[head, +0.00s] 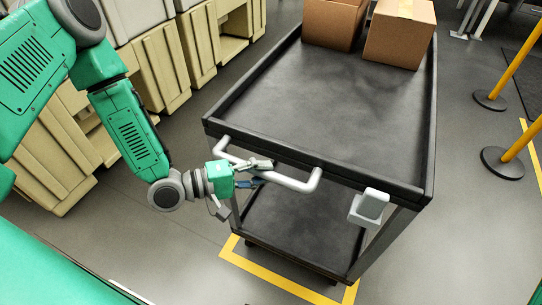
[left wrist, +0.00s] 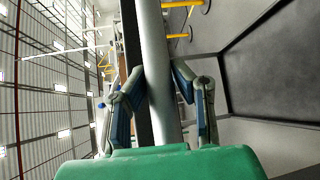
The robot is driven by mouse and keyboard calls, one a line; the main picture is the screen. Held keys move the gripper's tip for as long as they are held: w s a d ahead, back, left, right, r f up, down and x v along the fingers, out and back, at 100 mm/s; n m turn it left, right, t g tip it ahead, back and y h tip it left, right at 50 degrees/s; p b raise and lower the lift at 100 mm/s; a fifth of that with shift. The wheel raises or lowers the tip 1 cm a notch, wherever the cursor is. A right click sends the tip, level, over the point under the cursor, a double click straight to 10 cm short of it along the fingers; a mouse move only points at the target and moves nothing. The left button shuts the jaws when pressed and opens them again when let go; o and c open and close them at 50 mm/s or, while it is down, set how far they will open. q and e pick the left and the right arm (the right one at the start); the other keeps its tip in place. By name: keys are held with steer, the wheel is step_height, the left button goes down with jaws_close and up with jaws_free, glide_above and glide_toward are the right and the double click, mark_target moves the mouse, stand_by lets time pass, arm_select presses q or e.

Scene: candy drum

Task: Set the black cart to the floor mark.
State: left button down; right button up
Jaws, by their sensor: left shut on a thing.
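The black cart (head: 330,112) stands in front of me in the head view, with a dark top tray and a lower shelf (head: 300,222). Its grey handle (head: 292,183) faces me and also shows in the left wrist view (left wrist: 155,60). My left gripper (head: 262,172) is shut on the handle, with a finger on each side of the bar. The yellow floor mark (head: 270,282) shows under the near end of the cart. The cart hides the rest of the mark. My right gripper is not in view.
Two cardboard boxes (head: 398,36) sit at the far end of the top tray. Beige bins (head: 160,75) stand along the left. Yellow posts on black bases (head: 502,162) stand on the right. Grey floor (head: 460,235) is clear between the cart and the posts.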

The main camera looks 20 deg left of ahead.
arm_select(q)
steer(key=s, duration=0.3)
steer(key=shift+a+f, duration=0.1)
steer(key=shift+f, duration=0.25)
steer(key=shift+s, duration=0.15)
steer(key=c, duration=1.4)
jaws_free()
steer(key=shift+o, duration=0.2)
steer(key=shift+a+r, duration=0.1)
steer(key=shift+r, duration=0.1)
steer(key=shift+a, duration=0.1)
